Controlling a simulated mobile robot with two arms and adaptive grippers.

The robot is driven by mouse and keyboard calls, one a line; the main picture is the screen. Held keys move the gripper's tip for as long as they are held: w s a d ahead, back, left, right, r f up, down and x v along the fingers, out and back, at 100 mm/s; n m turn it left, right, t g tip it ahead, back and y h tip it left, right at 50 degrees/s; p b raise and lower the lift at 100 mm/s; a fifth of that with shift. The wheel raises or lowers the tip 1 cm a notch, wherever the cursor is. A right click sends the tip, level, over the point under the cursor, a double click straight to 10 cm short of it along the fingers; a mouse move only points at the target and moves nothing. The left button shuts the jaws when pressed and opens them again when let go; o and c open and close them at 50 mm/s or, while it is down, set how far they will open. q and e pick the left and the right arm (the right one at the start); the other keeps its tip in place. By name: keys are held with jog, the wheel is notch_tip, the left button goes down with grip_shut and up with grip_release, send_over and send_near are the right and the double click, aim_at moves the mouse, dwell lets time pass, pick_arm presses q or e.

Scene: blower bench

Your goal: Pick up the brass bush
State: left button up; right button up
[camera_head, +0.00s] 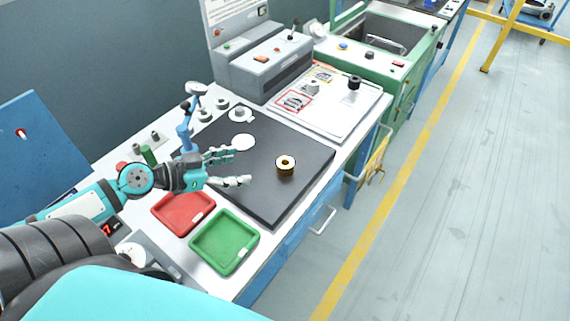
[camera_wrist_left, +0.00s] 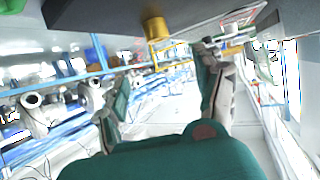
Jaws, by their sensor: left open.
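The brass bush (camera_head: 285,165) stands upright on the dark mat (camera_head: 262,198) near its right side, its dark bore facing up. It also shows in the left wrist view (camera_wrist_left: 156,28), beyond the fingers near the top middle. My left gripper (camera_head: 237,167) is open and empty, its two fingers spread and pointing toward the bush from the left. There is a gap between the fingertips and the bush. In the left wrist view the fingers (camera_wrist_left: 160,75) are apart with nothing between them. My right gripper is not in view.
A red tray (camera_head: 183,213) and a green tray (camera_head: 224,242) sit at the bench's near end, both looking empty. A white disc (camera_head: 242,142) lies behind the gripper. A grey control box (camera_head: 266,62) and a white board (camera_head: 335,104) stand farther back. The mat right of the fingers is clear around the bush.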

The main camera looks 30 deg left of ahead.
aim_at(289, 161)
pick_arm(q)
jog(key=x, duration=0.2)
jog(key=shift+w+a+f+p, duration=0.1)
jog(key=shift+w+f+p, duration=0.05)
jog(key=shift+w+p, duration=0.2)
jog(key=p+x, duration=0.2)
jog(key=x, duration=0.2)
jog(key=shift+p+x, duration=0.3)
jog(key=shift+x, duration=0.65)
jog(key=shift+w+d+f, duration=0.2)
jog(key=shift+w+f, duration=0.1)
jog(key=shift+f, duration=0.05)
jog(key=shift+w+d+p, duration=0.15)
jog(key=shift+p, duration=0.2)
jog(key=p+x, duration=0.1)
jog(key=x, duration=0.3)
jog(key=shift+d+f+p, duration=0.25)
jog(key=shift+f+p, duration=0.15)
jog(key=shift+d+f, duration=0.1)
jog(key=shift+f, duration=0.05)
jog(key=c, duration=1.3)
grip_shut()
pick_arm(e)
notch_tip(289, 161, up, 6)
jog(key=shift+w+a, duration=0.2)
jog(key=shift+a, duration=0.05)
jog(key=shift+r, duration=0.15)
